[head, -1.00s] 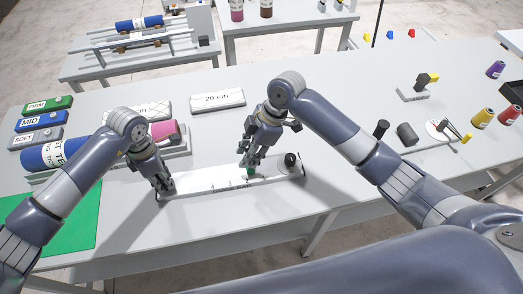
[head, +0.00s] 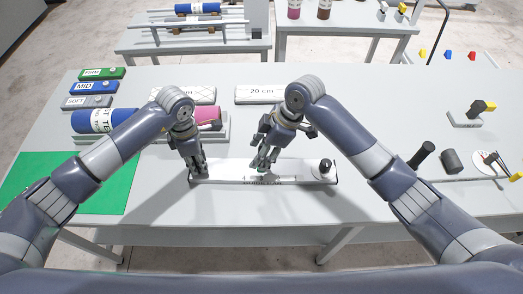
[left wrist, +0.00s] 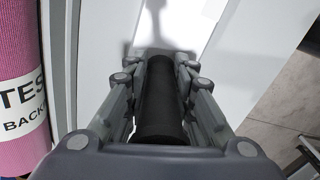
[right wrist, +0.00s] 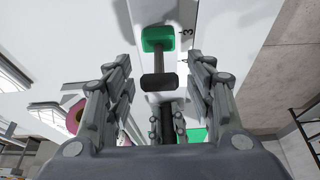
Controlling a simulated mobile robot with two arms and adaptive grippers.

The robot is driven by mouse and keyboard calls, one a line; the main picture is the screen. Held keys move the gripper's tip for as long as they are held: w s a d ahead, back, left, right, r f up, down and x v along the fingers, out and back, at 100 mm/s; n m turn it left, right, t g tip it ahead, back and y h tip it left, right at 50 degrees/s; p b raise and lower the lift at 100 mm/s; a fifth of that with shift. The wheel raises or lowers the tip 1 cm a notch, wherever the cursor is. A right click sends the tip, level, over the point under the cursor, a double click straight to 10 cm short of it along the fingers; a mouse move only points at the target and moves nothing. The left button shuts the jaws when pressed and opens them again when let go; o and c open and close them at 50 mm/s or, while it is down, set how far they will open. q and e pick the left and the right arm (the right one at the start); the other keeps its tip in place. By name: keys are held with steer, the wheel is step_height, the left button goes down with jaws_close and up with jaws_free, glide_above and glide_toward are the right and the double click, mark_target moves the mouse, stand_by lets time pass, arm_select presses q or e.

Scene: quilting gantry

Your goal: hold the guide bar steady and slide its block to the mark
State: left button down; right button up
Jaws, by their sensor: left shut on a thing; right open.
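The white guide bar (head: 222,178) lies on the near part of the table. My left gripper (head: 197,172) is at its left end. In the left wrist view it is shut on an upright black handle (left wrist: 158,100). My right gripper (head: 262,167) is over the bar's middle, open. In the right wrist view the green block (right wrist: 158,38) sits on the bar beside a printed 3. Its dark knob (right wrist: 159,81) lies between my open fingers, apart from them. In the head view my right gripper hides the block. I cannot tell which mark is meant.
A black knob (head: 325,165) stands at the bar's right end. A green mat (head: 110,185) lies at left. A black cylinder (head: 450,161) stands at right.

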arm_select(q)
steer(key=shift+s+f, duration=0.2)
steer(key=shift+f, duration=0.1)
arm_select(e)
steer(key=v, duration=1.2)
steer(key=shift+s, duration=0.1)
arm_select(q)
steer(key=c, duration=1.5)
jaws_free()
steer(key=shift+o, duration=1.1)
steer(key=shift+w, duration=0.15)
steer(key=shift+w+a, duration=0.1)
steer(key=shift+w, duration=0.05)
arm_select(e)
steer(key=shift+w, duration=0.2)
arm_select(q)
steer(key=shift+r, duration=0.1)
